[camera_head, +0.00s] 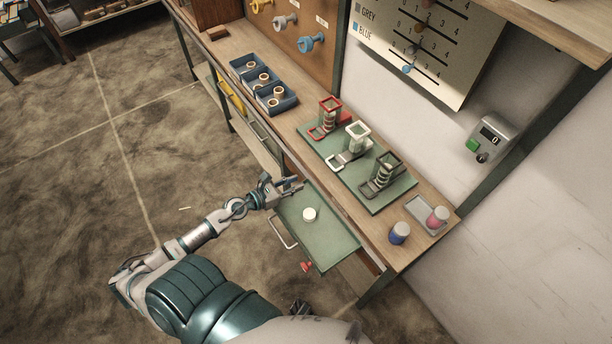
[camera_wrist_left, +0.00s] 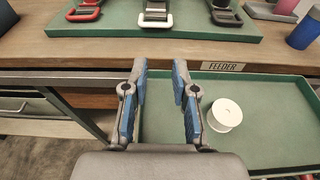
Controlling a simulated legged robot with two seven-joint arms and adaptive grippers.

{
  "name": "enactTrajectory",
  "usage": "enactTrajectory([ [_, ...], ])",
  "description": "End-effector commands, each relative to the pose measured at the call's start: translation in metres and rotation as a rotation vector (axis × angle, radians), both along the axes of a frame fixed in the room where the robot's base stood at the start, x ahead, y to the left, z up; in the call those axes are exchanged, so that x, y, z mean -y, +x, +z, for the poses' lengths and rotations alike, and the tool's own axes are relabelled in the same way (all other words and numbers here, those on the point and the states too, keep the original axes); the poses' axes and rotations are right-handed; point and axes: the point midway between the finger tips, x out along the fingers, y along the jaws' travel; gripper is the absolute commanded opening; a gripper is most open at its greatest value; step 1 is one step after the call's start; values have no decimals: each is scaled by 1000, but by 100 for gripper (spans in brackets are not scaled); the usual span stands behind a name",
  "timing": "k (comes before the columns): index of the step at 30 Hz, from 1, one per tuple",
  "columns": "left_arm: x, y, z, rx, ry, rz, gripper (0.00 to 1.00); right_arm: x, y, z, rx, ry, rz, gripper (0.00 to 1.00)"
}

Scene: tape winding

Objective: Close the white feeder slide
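The white feeder (camera_head: 356,137) stands between a red one and a dark one on a green board. Its white slide (camera_head: 338,161) sticks out at the front, ending in a loop handle, which also shows in the wrist view (camera_wrist_left: 155,19). My left gripper (camera_head: 291,186) is above the open drawer's left rear corner, in front of the board and apart from the slide. In the wrist view its two blue-padded fingers (camera_wrist_left: 159,78) are spread with nothing between them. A dark part at the bottom of the head view may be my right gripper (camera_head: 299,307); its fingers are unclear.
The red feeder (camera_head: 329,112) and dark feeder (camera_head: 386,169) flank the white one. An open green drawer (camera_head: 335,239) under the label FEEDER holds a white spool (camera_head: 309,214). Blue (camera_head: 399,233) and pink (camera_head: 437,217) cylinders stand at the bench's right end.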

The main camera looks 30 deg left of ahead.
Motion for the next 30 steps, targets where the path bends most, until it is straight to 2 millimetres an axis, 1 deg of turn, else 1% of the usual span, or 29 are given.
enactTrajectory([
  [2,19,14,4,12,18,-74,35,-1,6,2,5,1,-1,40],
  [5,58,38,10,25,75,-232,35,-3,17,9,12,3,-3,40],
  [6,76,47,13,28,110,-309,35,-4,23,13,15,3,-4,40],
  [9,115,66,22,35,226,-506,35,-6,35,25,21,5,-7,40],
  [12,142,79,31,30,370,-686,35,-7,47,37,28,8,-9,40],
  [15,154,90,42,12,539,-842,35,-9,57,52,35,10,-11,40],
  [17,154,96,50,-8,649,-922,35,-10,62,61,40,10,-12,40],
  [20,142,106,66,-62,840,-1035,35,-11,70,77,47,9,-15,40],
  [23,118,114,87,-142,1028,-1111,35,-12,76,93,52,10,-17,40],
  [24,107,117,98,-178,1098,-1130,35,-13,78,100,53,9,-17,40],
  [27,80,120,124,-273,1241,-1157,35,-13,81,113,57,10,-19,40],
  [30,59,119,145,-349,1334,-1165,35,-13,83,123,60,10,-20,40],
])
